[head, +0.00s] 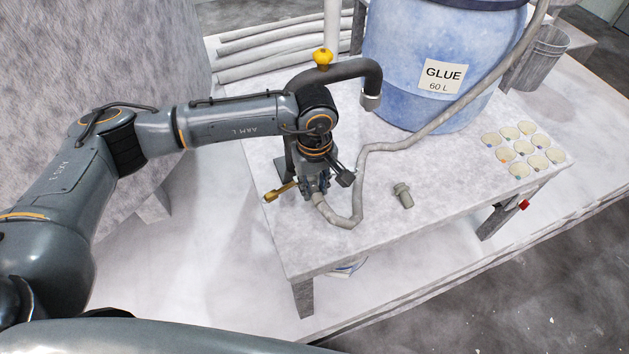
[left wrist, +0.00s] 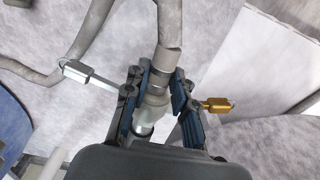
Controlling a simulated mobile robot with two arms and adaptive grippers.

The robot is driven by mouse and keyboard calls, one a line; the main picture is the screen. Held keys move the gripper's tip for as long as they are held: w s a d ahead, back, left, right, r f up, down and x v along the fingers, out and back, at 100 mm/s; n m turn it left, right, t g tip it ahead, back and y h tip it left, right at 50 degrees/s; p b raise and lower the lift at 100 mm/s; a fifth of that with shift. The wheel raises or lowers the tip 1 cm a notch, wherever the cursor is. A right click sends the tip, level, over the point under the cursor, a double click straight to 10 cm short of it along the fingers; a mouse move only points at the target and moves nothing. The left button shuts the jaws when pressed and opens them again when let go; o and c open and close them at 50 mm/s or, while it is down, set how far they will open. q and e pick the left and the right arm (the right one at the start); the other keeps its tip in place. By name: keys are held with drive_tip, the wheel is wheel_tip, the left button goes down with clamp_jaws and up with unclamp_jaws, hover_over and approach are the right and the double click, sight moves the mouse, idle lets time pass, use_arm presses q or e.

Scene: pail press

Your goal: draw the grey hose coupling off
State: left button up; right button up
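The grey hose coupling (left wrist: 153,98) is at the end of a grey hose (head: 345,217), near the front left of the table. In the left wrist view it sits between my blue-padded fingers, which lie close against both sides. My left gripper (head: 314,190) points down over it and appears shut on it. A silver lever (left wrist: 85,72) and a brass lever (left wrist: 218,104) stick out to either side of the coupling. The brass lever (head: 280,190) also shows in the head view. My arm and gripper hide most of the coupling there. My right gripper is not in view.
A grey fitting (head: 402,195) lies loose on the table (head: 440,190). Behind are a blue glue drum (head: 415,95) and a bent dark pipe (head: 350,70) with a yellow knob (head: 323,57). The table's front right is mostly clear.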

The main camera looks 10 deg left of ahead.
use_arm(q)
clamp_jaws()
drive_tip(key=shift+s+d, duration=0.2)
drive_tip(key=shift+s+d+b, duration=0.1)
drive_tip(key=shift+s+d, duration=0.35)
drive_tip(key=shift+s, duration=0.25)
drive_tip(key=shift+s+d+b, duration=0.15)
drive_tip(key=shift+s+d, duration=0.35)
drive_tip(key=shift+s, duration=0.25)
drive_tip(key=shift+s+d+b, duration=0.1)
drive_tip(key=shift+s+d, duration=0.35)
drive_tip(key=shift+s, duration=0.25)
drive_tip(key=shift+a+r, duration=0.1)
